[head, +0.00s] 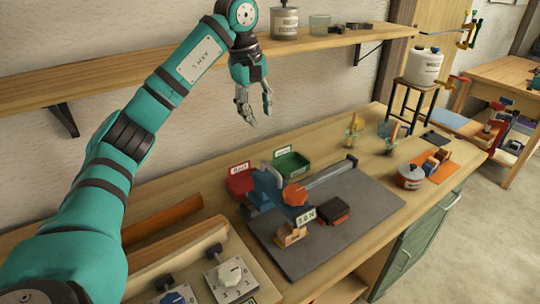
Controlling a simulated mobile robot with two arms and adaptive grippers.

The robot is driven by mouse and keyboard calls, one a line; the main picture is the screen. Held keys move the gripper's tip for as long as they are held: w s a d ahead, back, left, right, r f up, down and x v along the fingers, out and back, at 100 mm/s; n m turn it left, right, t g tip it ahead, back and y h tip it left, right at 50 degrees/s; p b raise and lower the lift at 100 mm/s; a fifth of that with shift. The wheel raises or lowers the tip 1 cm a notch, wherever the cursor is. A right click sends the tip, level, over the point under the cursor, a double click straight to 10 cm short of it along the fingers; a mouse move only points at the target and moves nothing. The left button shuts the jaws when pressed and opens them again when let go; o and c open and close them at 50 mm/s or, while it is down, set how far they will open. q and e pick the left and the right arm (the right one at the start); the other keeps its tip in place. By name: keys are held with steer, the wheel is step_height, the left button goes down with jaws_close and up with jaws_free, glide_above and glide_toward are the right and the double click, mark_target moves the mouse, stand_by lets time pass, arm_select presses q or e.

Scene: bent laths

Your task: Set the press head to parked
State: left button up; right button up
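A blue press-like device (267,187) with an orange-red knob (294,194) and a long grey bar (330,174) stands on a dark grey mat (365,213) on the workbench. I cannot tell which part is the press head, or its setting. A white dial (232,273) with numbers around it and a blue dial (175,298) sit on a panel at the lower left, the blue one cut by the frame edge. My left gripper (258,114) is open and empty, hanging in the air above and behind the device. My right gripper is out of view.
Red (240,180) and green (291,165) labelled trays sit behind the device. A small label sign (305,216), a wooden block (291,236) and a dark red block (335,212) are on the mat. A shelf (330,42) runs along the wall above. The mat's right side is clear.

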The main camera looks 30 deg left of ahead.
arm_select(q)
steer(key=s+d+f, duration=0.1)
steer(key=d+f, duration=0.1)
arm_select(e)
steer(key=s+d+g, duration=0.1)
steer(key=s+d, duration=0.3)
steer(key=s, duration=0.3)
arm_select(q)
glide_toward(272, 168)
steer(key=f, duration=0.2)
steer(key=f+p, duration=0.1)
steer(key=f, duration=0.2)
steer(key=shift+w+d+f, duration=0.3)
steer(key=shift+w+d, duration=0.05)
steer(key=shift+w+f+p, duration=0.25)
steer(key=shift+f+p, duration=0.15)
steer(key=shift+f, duration=0.6)
steer(key=shift+w+f, duration=0.1)
steer(key=shift+f, duration=0.3)
steer(key=c, duration=0.5)
jaws_close()
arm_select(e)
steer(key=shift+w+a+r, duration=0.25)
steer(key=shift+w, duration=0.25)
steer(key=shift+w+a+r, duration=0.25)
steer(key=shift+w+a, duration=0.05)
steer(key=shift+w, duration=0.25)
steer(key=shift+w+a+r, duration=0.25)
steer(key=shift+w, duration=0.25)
